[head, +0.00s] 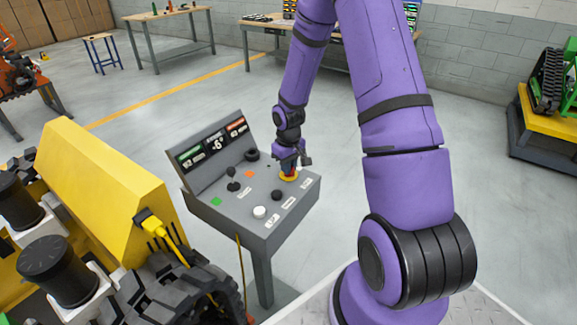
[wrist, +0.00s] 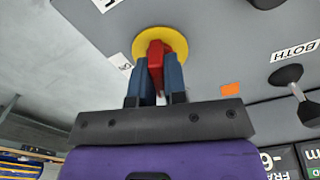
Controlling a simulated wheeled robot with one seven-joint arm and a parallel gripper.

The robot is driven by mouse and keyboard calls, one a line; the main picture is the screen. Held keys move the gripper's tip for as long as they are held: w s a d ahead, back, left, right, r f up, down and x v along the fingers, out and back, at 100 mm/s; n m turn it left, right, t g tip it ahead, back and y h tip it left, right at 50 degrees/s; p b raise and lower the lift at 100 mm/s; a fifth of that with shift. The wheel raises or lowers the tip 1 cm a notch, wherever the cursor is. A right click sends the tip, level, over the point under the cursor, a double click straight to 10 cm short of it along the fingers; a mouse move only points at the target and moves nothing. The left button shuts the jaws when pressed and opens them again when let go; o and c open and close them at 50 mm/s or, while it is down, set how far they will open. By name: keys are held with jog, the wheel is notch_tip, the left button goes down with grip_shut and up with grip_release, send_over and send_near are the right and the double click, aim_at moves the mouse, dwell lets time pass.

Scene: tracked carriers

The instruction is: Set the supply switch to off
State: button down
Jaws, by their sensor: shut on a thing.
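The supply switch is a red handle on a round yellow plate (head: 289,177) at the right rear of the sloped grey control panel in the head view. In the wrist view the red switch handle (wrist: 157,62) stands on the yellow plate (wrist: 141,44). My gripper (head: 288,165) is over it, its two blue fingers closed on either side of the red handle in the wrist view (wrist: 158,72). The lower part of the handle between the fingers is partly hidden. A label beside the plate is partly cut off and I cannot read it.
The control panel (head: 228,208) also carries a black joystick (head: 232,186), a white knob (head: 260,212), a black knob (head: 277,195) and an upright display (head: 212,143). A yellow tracked machine (head: 105,185) stands close at the left. Open floor lies right of the panel.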

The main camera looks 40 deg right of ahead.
jog(key=shift+n, duration=1.4)
jog(key=c, duration=1.2)
grip_release()
jog(key=shift+o, duration=0.2)
jog(key=shift+r, duration=0.15)
notch_tip(320, 180, up, 11)
jog(key=shift+f, duration=0.2)
